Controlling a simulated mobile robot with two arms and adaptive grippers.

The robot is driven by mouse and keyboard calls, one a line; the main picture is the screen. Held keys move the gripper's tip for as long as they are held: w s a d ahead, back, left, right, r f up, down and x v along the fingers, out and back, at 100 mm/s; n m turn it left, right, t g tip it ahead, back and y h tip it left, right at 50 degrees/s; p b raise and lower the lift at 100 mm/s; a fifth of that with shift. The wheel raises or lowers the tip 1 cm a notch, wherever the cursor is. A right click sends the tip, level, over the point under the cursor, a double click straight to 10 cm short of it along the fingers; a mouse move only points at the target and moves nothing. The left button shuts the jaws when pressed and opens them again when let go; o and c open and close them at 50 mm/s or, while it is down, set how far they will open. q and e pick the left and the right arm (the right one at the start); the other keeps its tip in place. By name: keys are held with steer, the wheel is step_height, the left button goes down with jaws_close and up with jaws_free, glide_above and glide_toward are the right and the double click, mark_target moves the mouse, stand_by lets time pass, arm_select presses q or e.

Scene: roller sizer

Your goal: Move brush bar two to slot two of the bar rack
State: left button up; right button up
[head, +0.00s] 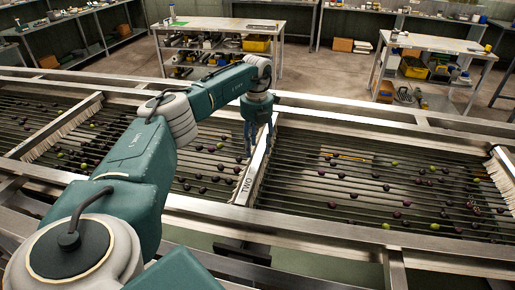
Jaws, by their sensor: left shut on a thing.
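Brush bar two (252,178), a pale metal bar with the label TWO at its near end and bristles along its side, lies across the sizer rollers in the middle of the head view. My left gripper (256,138) reaches down over the bar's middle-to-far part and is shut on it. I cannot tell whether the bar is lifted or still resting on the sizer's frame. My right gripper is out of view. I cannot make out the bar rack or its slot two.
Another brush bar (62,128) crosses the rollers at left, and one more (501,165) at the right edge. Dark and green olives (343,175) lie scattered on the rollers. Metal rails (330,240) border the sizer. Workbenches (225,24) with shelves stand behind, with open floor between.

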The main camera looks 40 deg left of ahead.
arm_select(q)
step_height(320, 180, up, 12)
steer(key=b, duration=0.3)
step_height(320, 180, up, 7)
glide_above(257, 147)
steer(key=shift+s+r, duration=0.1)
steer(key=shift+r, duration=0.35)
steer(key=shift+f, duration=0.1)
